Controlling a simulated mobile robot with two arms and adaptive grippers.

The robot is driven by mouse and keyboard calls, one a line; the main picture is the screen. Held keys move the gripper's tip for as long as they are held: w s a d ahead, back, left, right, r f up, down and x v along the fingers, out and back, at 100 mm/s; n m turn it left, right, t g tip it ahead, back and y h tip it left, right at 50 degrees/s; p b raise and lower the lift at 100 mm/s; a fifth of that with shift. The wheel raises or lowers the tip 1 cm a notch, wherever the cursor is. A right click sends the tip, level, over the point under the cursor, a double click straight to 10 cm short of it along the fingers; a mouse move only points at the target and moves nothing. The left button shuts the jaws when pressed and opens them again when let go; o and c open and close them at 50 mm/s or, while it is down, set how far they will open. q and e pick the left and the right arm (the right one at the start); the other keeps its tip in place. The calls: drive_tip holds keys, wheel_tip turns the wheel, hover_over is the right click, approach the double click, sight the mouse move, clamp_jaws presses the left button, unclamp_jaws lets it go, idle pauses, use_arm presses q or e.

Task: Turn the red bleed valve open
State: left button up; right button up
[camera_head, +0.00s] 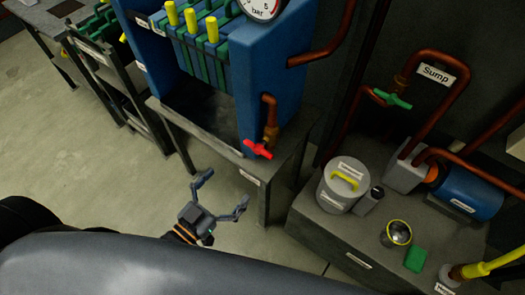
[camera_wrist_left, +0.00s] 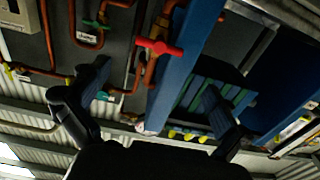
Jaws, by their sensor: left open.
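The red bleed valve (camera_head: 258,149) is a small red handle on a brass body at the end of a copper pipe (camera_head: 269,105), beside the blue machine frame. It also shows in the left wrist view (camera_wrist_left: 160,47), above and between the fingers. My left gripper (camera_head: 222,191) is open and empty, in front of the table, left of and below the valve in the head view. Its two fingers are spread and touch nothing. My right gripper is not in either view.
A blue press frame (camera_head: 262,70) with green plates and yellow handles stands on a dark table (camera_head: 285,160). A green valve handle (camera_head: 393,99) sits near the Sump sign (camera_head: 437,73).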

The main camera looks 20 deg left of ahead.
sight(258, 151)
use_arm(q)
drive_tip(key=x, duration=1.2)
drive_tip(key=shift+w+f+p, duration=0.1)
drive_tip(key=shift+w+p, duration=0.2)
drive_tip(key=shift+w, duration=0.05)
drive_tip(key=c, duration=1)
